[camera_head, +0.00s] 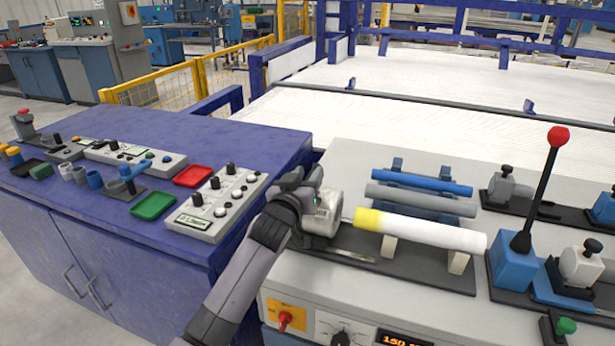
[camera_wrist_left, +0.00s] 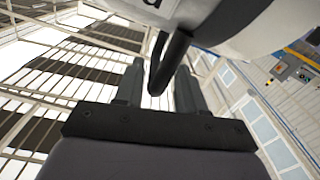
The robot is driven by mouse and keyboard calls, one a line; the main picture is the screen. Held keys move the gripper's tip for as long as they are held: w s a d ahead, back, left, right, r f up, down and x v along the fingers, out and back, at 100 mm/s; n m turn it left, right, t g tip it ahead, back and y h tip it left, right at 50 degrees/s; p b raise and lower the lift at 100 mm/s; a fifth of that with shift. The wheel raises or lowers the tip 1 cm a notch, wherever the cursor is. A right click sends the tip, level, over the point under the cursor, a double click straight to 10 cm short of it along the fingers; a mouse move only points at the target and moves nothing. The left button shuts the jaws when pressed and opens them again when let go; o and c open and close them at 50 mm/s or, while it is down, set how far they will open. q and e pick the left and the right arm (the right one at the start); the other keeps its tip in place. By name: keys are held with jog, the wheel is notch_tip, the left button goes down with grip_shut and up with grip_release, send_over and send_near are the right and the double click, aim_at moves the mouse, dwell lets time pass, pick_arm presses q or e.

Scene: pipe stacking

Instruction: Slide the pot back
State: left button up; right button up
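The pot (camera_head: 322,216) is a light grey, rounded body with a dark lower part, at the left end of a dark base plate on the machine. It also shows at the top of the left wrist view (camera_wrist_left: 250,25). My left gripper (camera_head: 308,190) is at the pot's upper left side. In the wrist view, the pot's black handle (camera_wrist_left: 170,62) hangs between its two fingers (camera_wrist_left: 158,92), with narrow gaps beside it. A white pipe (camera_head: 430,232) with a yellow left end lies on supports right of the pot, its end a little apart from it. My right gripper is not in view.
A grey pipe (camera_head: 420,200) and a blue pipe (camera_head: 422,181) lie on a rack behind the white pipe. A red-knobbed lever (camera_head: 540,190) stands at the right. A blue bench (camera_head: 100,215) with a control box (camera_head: 213,203) and trays is at the left.

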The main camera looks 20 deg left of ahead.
pick_arm(q)
jog(key=s, duration=0.7)
jog(key=shift+a, duration=0.15)
dwell(0.5)
jog(key=s+f+m+g+h, duration=0.1)
jog(key=s+f+m+g, duration=0.3)
jog(key=s+f, duration=2.2)
jog(key=s+g, duration=0.3)
jog(key=shift+s+f+g+h, duration=0.3)
jog(key=shift+s, duration=0.1)
